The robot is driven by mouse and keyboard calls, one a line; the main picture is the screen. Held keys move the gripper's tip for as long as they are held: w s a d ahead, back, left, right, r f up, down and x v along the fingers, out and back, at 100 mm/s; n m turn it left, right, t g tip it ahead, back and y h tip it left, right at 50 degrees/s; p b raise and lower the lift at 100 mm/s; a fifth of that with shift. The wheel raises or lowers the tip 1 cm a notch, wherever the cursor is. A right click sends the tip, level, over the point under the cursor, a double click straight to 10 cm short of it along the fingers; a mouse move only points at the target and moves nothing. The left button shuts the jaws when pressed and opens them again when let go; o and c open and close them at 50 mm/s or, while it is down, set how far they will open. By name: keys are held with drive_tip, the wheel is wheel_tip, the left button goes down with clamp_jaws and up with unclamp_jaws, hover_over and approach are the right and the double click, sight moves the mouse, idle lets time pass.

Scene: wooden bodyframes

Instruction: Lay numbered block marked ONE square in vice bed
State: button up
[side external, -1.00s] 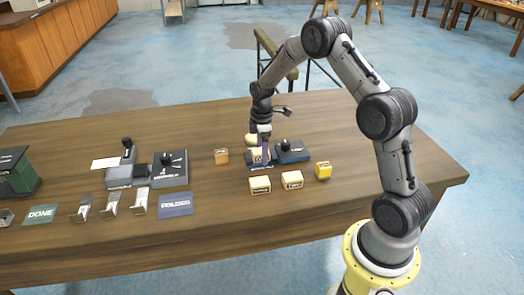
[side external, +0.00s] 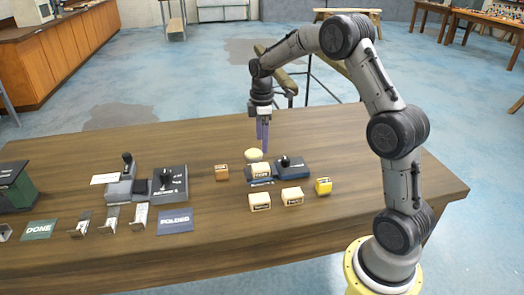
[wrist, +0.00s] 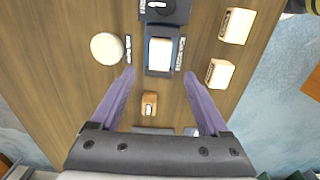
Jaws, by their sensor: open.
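A cream block (side external: 260,170) lies in the bed of the dark blue-grey vice (side external: 291,166), which has a black knob. In the wrist view the block (wrist: 160,53) sits between the vice's walls (wrist: 147,70) and looks roughly square to them. Its number cannot be read, so I cannot tell whether it is ONE. My gripper (side external: 262,132) is above the vice, its two purple fingers apart and empty. In the wrist view the open fingers (wrist: 158,76) reach toward the bed, clear of the block.
Two cream blocks (side external: 260,202) (side external: 292,196) and a yellow block (side external: 323,186) stand in front of the vice. A brown block (side external: 222,172) is to its left, and a round cream piece (side external: 254,155) behind. Machines, brackets and a blue plate (side external: 175,220) lie further left.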

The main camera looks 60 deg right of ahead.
drive_tip(key=s+a+r+m+t, duration=0.3)
drive_tip(key=s+a+r+m, duration=0.1)
drive_tip(key=s+a+r, duration=0.8)
drive_tip(key=s+a+m+t, duration=0.1)
drive_tip(key=s+a+m, duration=0.1)
drive_tip(key=s, duration=0.5)
drive_tip(key=s+a+m+t, duration=0.1)
drive_tip(key=s+a+m, duration=0.2)
drive_tip(key=s, duration=0.5)
drive_tip(key=shift+a+t, duration=0.3)
drive_tip(key=shift+a, duration=0.3)
